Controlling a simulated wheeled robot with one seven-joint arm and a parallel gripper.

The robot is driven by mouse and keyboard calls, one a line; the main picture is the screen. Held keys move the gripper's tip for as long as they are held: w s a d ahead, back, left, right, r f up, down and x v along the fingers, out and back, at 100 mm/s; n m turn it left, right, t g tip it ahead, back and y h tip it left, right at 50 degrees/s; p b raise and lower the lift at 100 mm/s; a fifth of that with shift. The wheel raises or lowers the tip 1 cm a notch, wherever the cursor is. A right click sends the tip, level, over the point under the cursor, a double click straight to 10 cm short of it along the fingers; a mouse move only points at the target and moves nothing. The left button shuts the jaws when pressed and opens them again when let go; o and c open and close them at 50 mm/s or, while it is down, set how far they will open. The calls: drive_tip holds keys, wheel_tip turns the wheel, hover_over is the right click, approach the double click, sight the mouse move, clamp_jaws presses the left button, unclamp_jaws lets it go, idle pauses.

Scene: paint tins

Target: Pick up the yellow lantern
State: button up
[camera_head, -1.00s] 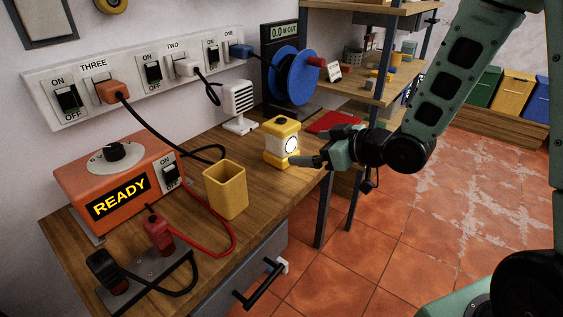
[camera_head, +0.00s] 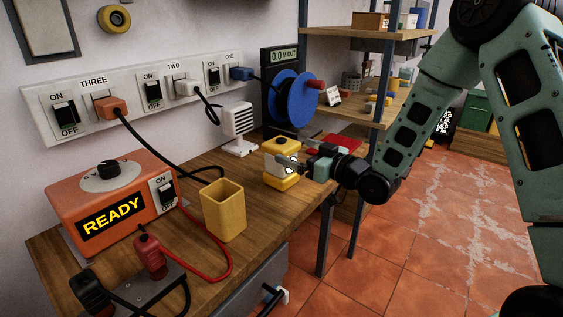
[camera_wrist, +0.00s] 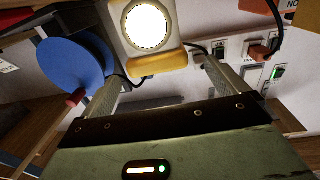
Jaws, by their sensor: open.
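The yellow lantern (camera_head: 281,180) stands upright on the wooden bench, with a yellow top and base and a pale middle. In the wrist view, the lantern (camera_wrist: 155,61) shows its round glowing lamp face at the top centre. My gripper (camera_head: 291,165) is at the lantern's right side, its fingers level with the lantern's middle and partly covering it. In the wrist view, my gripper (camera_wrist: 163,72) is open, one finger toward each side of the lantern. I cannot tell whether either finger touches it.
A yellow open cup (camera_head: 223,211) stands nearer on the bench. An orange READY box (camera_head: 108,203) is left, with cables across the bench (camera_head: 262,215).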

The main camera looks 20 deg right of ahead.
sight(270, 140)
drive_tip(key=shift+p+x, duration=0.5)
drive_tip(key=shift+x, duration=2.8)
drive_tip(key=c, duration=1.7)
